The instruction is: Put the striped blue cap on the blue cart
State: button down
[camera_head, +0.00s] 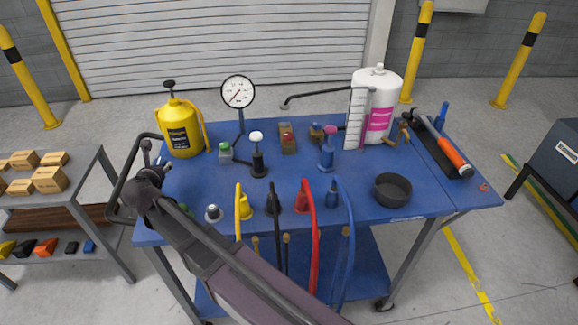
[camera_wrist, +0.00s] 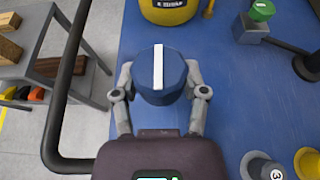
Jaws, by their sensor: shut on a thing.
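The striped blue cap (camera_wrist: 172,80), dark blue with one white stripe across its top, sits between the two grey fingers of my gripper (camera_wrist: 160,74) in the wrist view. My gripper is shut on it, one finger at each side. The blue cart (camera_head: 335,232) stands in the middle of the head view, and its blue top (camera_wrist: 215,110) lies behind the cap in the wrist view. My gripper is at the cart's left end, by the black handle. In the head view my wrist hides the cap. I cannot tell how high the cap is above the top.
A yellow canister (camera_head: 180,128) stands beyond my gripper. A dial gauge (camera_head: 238,92), a white bottle (camera_head: 378,100), a black bowl (camera_head: 393,189) and several coloured fittings fill the cart. The black handle (camera_wrist: 54,120) is close on the left. A shelf (camera_head: 75,198) with boxes stands left.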

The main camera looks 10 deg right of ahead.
jog(key=shift+s+a+f, duration=0.2)
jog(key=shift+s+a, duration=0.15)
jog(key=shift+a, duration=0.2)
jog(key=shift+s+a+f, duration=0.15)
jog(key=shift+s+a, duration=0.2)
jog(key=shift+a, duration=0.15)
jog(key=shift+f+b, duration=0.15)
jog(key=shift+b, duration=0.2)
notch_tip(320, 180, down, 6)
jog(key=b, duration=0.6)
jog(key=shift+f+b, duration=1.9)
jog(key=shift+f, duration=0.1)
jog(key=shift+c, duration=0.6)
grip_release()
